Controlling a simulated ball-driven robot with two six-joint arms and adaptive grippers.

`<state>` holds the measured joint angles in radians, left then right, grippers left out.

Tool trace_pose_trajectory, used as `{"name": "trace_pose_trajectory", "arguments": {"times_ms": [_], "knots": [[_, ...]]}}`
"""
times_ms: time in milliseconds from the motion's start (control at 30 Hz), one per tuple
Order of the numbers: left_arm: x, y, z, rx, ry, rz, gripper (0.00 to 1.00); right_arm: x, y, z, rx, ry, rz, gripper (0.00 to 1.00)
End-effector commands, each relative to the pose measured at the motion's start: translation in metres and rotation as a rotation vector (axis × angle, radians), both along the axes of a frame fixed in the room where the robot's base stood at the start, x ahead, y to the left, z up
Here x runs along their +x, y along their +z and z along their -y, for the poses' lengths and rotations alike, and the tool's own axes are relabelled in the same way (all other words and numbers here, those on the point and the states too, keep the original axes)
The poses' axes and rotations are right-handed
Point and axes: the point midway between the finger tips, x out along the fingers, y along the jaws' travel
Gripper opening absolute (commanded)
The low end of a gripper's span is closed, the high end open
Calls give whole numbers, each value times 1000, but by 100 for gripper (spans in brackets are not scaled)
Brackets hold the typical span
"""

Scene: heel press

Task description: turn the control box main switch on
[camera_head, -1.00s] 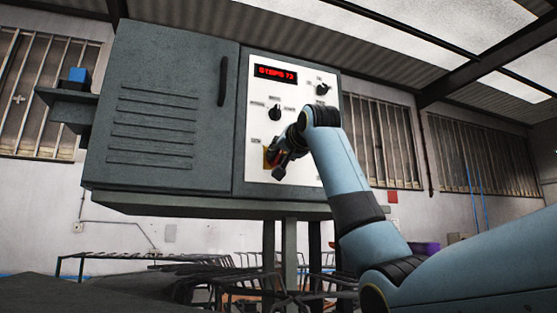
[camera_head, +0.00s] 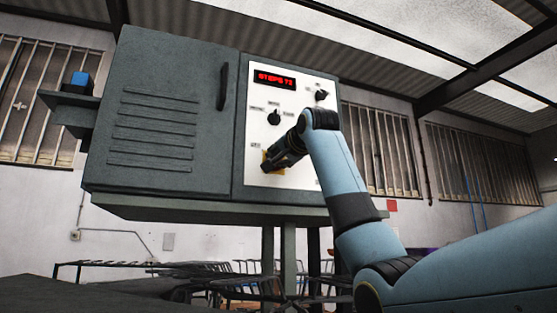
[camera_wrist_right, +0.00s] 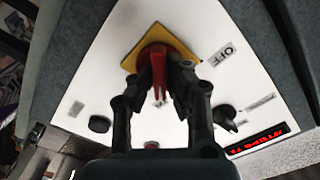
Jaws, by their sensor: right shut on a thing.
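The control box (camera_head: 165,110) is a grey cabinet with a white panel on its right. The main switch (camera_wrist_right: 158,68) is a red handle on a round red base over a yellow plate (camera_wrist_right: 133,62). An OFF label (camera_wrist_right: 224,54) lies right of it in the wrist view. My right gripper (camera_wrist_right: 159,84) is shut with the red handle between its fingertips. In the head view the right gripper (camera_head: 270,164) is at the panel's lower left and hides most of the switch; an edge of yellow plate shows. My left gripper is out of view.
The panel has a red lit display (camera_head: 275,78) and black knobs, one in the middle (camera_head: 274,118) and one at the upper right (camera_head: 321,95). A shelf with a blue block (camera_head: 80,78) juts from the cabinet's left side. Metal racks stand below.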

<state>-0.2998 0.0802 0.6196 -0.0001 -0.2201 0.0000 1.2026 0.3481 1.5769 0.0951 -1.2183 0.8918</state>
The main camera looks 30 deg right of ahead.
Motion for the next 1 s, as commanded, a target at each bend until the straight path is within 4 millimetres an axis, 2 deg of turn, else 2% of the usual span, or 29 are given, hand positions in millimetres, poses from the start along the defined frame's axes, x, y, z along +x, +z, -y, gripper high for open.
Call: {"name": "trace_pose_trajectory", "arguments": {"times_ms": [100, 133, 300, 333, 667, 767, 1000], "knots": [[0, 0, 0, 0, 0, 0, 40, 0, -1, 0, 2, 1, -2, 0], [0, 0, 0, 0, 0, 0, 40, 0, -1, 0, 2, 1, -2, 12], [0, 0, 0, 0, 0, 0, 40, 0, -1, 0, 1, 1, -1, 34], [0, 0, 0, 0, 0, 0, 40, 0, -1, 0, 1, 1, 0, 36], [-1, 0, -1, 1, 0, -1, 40, -5, 0, -1, -1, 1, 0, 36], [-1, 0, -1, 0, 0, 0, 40, -18, 0, -4, -2, 1, 0, 36], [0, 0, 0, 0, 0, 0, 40, -71, 0, -17, -3, 0, 2, 36]]}}
